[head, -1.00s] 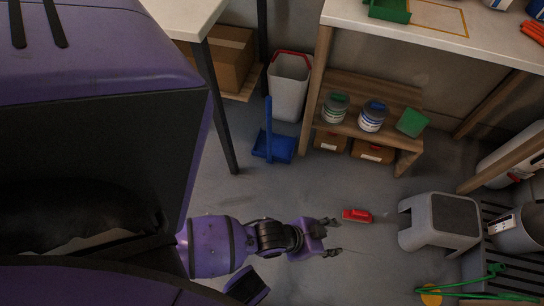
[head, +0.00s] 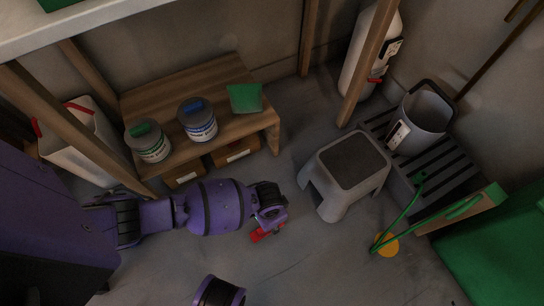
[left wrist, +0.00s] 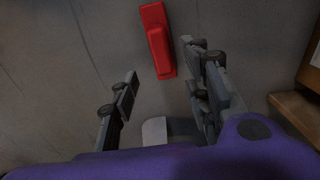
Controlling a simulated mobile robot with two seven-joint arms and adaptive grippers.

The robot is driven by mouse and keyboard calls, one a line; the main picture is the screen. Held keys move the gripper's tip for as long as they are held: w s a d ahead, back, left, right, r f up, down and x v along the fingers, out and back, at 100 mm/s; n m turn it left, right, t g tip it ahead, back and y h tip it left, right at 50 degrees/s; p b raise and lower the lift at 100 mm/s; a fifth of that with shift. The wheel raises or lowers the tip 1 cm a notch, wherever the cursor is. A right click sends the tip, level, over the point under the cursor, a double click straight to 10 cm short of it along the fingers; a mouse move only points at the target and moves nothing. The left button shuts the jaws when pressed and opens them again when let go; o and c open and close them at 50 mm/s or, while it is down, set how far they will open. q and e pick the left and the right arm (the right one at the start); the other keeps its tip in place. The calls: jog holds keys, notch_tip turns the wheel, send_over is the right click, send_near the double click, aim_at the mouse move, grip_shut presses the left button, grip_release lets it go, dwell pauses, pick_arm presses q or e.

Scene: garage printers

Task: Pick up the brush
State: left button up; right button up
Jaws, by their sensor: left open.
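The red brush (head: 262,235) lies on the grey floor, left of the grey step stool. In the head view my left gripper (head: 268,212) is above it and hides part of it; the fingertips are hard to make out. In the left wrist view the whole red brush (left wrist: 158,42) shows ahead of the fingers, near the top. There my left gripper (left wrist: 160,72) is open, with its two fingers apart and nothing between them. The brush is not held. My right gripper is not in view.
The step stool (head: 346,172) stands close to the right of the brush. A low wooden shelf (head: 190,90) with two paint cans is behind my left arm. A grey bucket (head: 421,120) stands on a dark slatted rack. The floor (head: 310,260) in front is clear.

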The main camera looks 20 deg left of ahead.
pick_arm(q)
jog(key=f, duration=0.1)
jog(key=f+b, duration=0.1)
jog(key=shift+s+f+b, duration=0.3)
jog(key=shift+f, duration=0.05)
jog(key=f+b, duration=0.3)
jog(key=f, duration=0.1)
jog(key=shift+a+f, duration=0.1)
jog(key=shift+a, duration=0.25)
jog(key=shift+f, duration=0.4)
jog(key=shift+r, duration=0.1)
jog(key=c, duration=0.9)
grip_shut()
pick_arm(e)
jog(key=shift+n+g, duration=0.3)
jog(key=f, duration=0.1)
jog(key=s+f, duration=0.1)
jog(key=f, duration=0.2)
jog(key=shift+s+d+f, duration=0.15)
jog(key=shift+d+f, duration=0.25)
